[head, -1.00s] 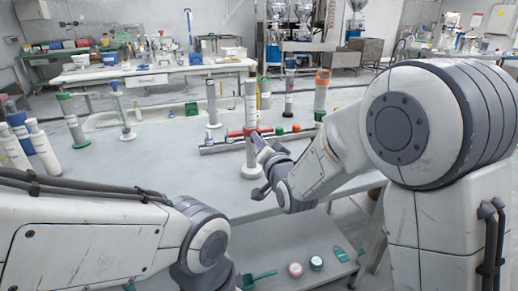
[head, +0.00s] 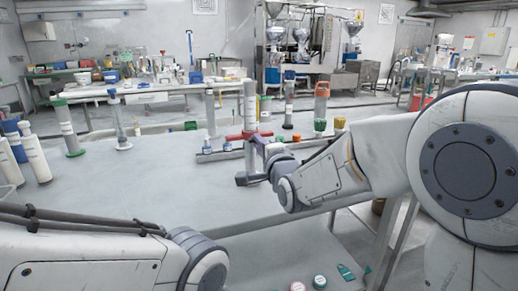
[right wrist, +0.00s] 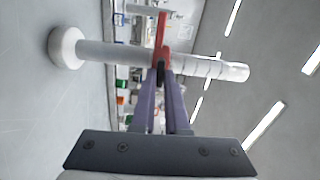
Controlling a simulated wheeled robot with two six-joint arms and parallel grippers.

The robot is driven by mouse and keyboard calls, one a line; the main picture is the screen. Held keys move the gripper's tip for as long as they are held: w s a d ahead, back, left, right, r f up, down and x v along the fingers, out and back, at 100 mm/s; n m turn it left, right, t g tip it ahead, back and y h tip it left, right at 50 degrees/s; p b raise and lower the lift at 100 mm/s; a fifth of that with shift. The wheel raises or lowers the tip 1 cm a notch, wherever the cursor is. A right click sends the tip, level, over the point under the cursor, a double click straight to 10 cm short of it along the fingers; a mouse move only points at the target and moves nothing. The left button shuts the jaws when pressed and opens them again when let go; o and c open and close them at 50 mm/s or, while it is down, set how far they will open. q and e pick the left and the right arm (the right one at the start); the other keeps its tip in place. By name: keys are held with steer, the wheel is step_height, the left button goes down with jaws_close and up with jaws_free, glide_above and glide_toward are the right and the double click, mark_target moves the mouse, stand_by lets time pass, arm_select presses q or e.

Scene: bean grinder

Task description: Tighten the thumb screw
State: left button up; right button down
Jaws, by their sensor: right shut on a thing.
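A tall pale tube (head: 250,100) stands upright on the table, with a red crossbar-like clamp (head: 236,137) around its lower part. In the right wrist view the tube (right wrist: 105,52) lies across the picture with a white round foot (right wrist: 66,47), and the red part (right wrist: 161,32) crosses it. My right gripper (head: 255,141) is at the red clamp. In the right wrist view its purple fingers (right wrist: 160,74) close together on a small dark piece just below the red part, which I take as the thumb screw. My left gripper is not in view; only my left arm shows.
A dark rail with small bottles (head: 208,146) and coloured caps lies behind the tube. White bottles (head: 34,158) stand at the left. The front table surface (head: 130,195) is clear.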

steer(key=shift+m, duration=0.4)
steer(key=c, duration=0.9)
jaws_free()
steer(key=v, duration=1)
steer(key=shift+s+d, duration=0.1)
steer(key=shift+s, duration=0.1)
steer(key=shift+f, duration=0.1)
